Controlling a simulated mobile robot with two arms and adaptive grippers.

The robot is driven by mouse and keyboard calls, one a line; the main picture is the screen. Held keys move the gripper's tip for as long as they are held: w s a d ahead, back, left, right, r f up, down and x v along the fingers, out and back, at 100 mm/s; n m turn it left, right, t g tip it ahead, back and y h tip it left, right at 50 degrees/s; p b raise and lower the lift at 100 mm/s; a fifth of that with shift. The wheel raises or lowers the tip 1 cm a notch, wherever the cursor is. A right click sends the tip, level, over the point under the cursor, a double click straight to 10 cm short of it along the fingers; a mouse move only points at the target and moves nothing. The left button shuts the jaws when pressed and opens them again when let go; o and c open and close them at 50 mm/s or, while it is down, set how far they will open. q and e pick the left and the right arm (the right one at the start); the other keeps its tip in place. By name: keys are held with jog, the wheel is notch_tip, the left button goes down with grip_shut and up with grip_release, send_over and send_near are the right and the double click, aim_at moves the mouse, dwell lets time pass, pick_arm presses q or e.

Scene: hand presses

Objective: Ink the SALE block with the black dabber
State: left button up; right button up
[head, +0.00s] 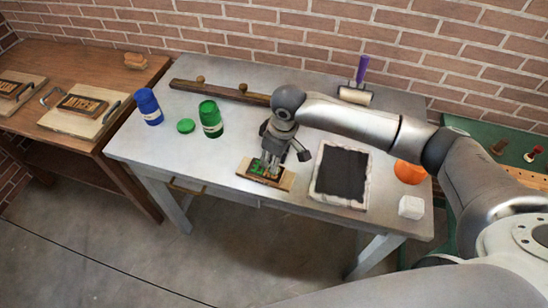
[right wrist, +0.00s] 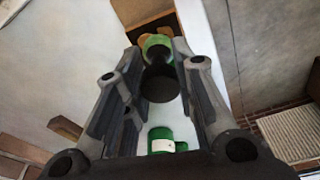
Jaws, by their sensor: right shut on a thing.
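My right gripper (head: 269,158) is low over a wooden block (head: 287,181) at the front middle of the grey table. The block's face shows green marks; its lettering cannot be read. In the right wrist view the fingers (right wrist: 160,60) are shut on a dark-handled tool (right wrist: 160,85), which looks like the dabber. Green shows at the tool's far end (right wrist: 154,42); I cannot tell whether it is on the tool or the block, or whether they touch. In the head view the gripper hides most of the tool. My left gripper is not in view.
Around it on the grey table stand a blue jar (head: 149,107), green jar (head: 211,119), green lid (head: 186,126), black slab (head: 342,173), purple-handled roller (head: 355,92), orange object (head: 409,172) and white cube (head: 411,207). A wooden bar (head: 220,91) lies behind.

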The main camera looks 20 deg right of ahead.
jog(key=shift+f, duration=0.4)
dwell(0.5)
jog(key=shift+s+f+p, duration=0.15)
jog(key=shift+p, duration=0.25)
dwell(2.0)
notch_tip(320, 180, up, 4)
jog(key=p, duration=0.5)
dwell(0.3)
dwell(0.9)
jog(key=shift+w+f, duration=0.2)
jog(key=shift+f, duration=1.25)
jog(key=shift+f+b, duration=0.3)
jog(key=shift+f, duration=0.1)
dwell(0.9)
